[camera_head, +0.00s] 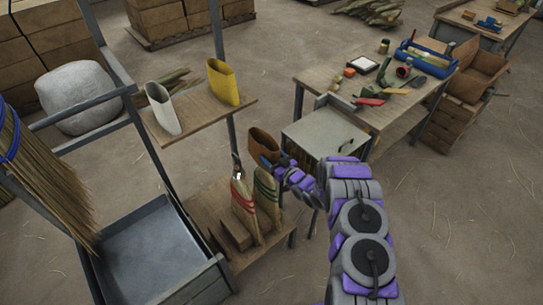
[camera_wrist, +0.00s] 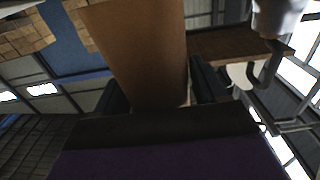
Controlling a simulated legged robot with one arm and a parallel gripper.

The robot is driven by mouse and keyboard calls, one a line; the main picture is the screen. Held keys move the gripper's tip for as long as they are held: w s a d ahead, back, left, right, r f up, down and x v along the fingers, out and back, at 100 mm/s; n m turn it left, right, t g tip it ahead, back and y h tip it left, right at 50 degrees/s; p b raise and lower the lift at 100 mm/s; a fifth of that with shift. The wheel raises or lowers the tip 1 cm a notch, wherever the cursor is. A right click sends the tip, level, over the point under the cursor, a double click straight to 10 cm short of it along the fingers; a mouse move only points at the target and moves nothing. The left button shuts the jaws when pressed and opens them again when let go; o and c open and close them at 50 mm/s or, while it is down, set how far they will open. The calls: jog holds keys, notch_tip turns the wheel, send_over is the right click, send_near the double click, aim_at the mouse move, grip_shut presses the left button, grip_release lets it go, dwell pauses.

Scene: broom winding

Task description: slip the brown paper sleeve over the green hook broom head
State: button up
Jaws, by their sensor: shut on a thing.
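The brown paper sleeve (camera_head: 262,143) is held by my gripper (camera_head: 279,162), above and close to the two broom heads. In the wrist view the sleeve (camera_wrist: 143,50) fills the space between the two dark fingers of my gripper (camera_wrist: 158,88). The green-banded broom head (camera_head: 266,190) stands upright on the lower wooden shelf, just below the sleeve and apart from it. A red-banded broom head (camera_head: 243,198) stands beside it on the left, with a dark hook on top. The hook of the green one is not clear.
A white sleeve (camera_head: 161,108) and a yellow sleeve (camera_head: 223,83) stand on the upper shelf (camera_head: 190,121). A grey metal cabinet (camera_head: 322,131) and a workbench with tools (camera_head: 345,82) are right of my gripper. A blue-grey bin (camera_head: 150,255) is at lower left.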

jog(key=b, duration=0.2)
send_over(272, 184)
jog(key=shift+w+f, duration=0.2)
jog(key=shift+f, duration=2.4)
jog(key=shift+a+f, duration=0.1)
jog(key=shift+f+b, duration=2.7)
jog(key=shift+f, duration=3.7)
